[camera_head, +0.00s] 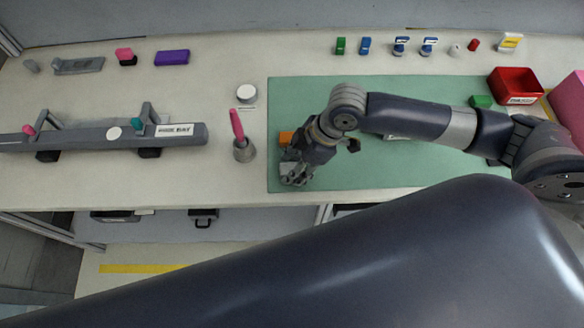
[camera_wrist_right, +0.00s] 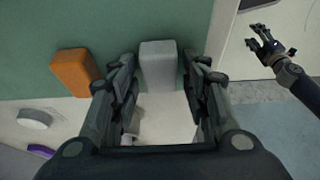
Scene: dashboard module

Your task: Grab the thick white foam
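A pale grey-white block (camera_wrist_right: 159,66), likely the thick white foam, lies on the green mat in the right wrist view, between the fingertips of my right gripper (camera_wrist_right: 160,70). The fingers stand apart on either side of it, with a narrow gap visible. My left gripper (camera_wrist_right: 263,44) shows small at the upper right of the right wrist view, fingers spread and empty, away from the block.
An orange block (camera_wrist_right: 75,72) lies just left of the pale block. The green mat (camera_head: 440,165) is mostly clear. A pen holder (camera_head: 244,152) with a pink pen and a round white object (camera_head: 246,92) stand left of it. A red bin (camera_head: 515,86) is at the right back.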

